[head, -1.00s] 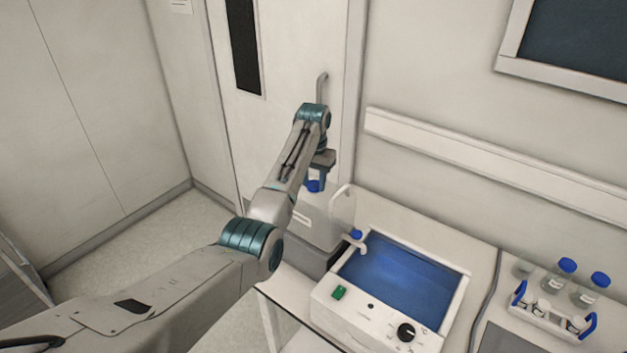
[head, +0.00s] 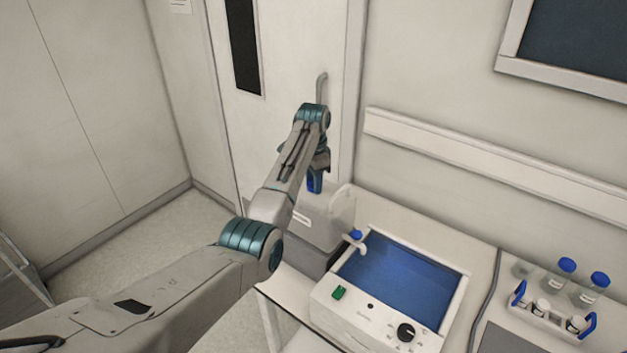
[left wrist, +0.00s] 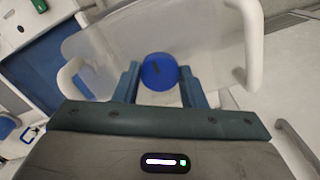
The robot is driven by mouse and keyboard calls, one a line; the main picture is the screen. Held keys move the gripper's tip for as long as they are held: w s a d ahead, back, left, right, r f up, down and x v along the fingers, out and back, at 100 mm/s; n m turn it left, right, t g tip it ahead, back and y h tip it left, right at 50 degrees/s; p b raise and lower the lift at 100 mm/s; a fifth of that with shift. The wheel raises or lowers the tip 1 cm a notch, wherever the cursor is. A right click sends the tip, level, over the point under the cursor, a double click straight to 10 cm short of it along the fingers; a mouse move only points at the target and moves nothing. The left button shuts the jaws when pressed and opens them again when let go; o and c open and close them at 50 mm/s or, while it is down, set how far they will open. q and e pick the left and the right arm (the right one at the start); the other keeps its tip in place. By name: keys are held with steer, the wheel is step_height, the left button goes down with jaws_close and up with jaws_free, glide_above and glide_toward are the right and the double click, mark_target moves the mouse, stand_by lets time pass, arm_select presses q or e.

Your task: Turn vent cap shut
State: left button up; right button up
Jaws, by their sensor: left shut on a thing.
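The vent cap (left wrist: 160,72) is a round blue cap with a dark mark on top, seen in the left wrist view on a translucent white container (left wrist: 105,42). My left gripper (left wrist: 158,82) is shut on the cap, with one blue finger on each side of it. In the head view my left gripper (head: 315,182) is over the container (head: 318,215) at the back left of the bench, and the arm and gripper hide the cap there. My right gripper is not in view.
A water bath (head: 400,285) with blue water stands right of the container. A rack (head: 553,320) and blue-capped bottles (head: 592,290) stand at the right. A door handle (head: 321,88) is behind the gripper.

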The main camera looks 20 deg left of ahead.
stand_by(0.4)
arm_select(q)
steer(key=o, duration=1)
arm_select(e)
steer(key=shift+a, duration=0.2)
arm_select(q)
steer(key=shift+w+r, duration=0.1)
steer(key=shift+r, duration=0.3)
step_height(320, 180, up, 10)
steer(key=shift+f, duration=0.1)
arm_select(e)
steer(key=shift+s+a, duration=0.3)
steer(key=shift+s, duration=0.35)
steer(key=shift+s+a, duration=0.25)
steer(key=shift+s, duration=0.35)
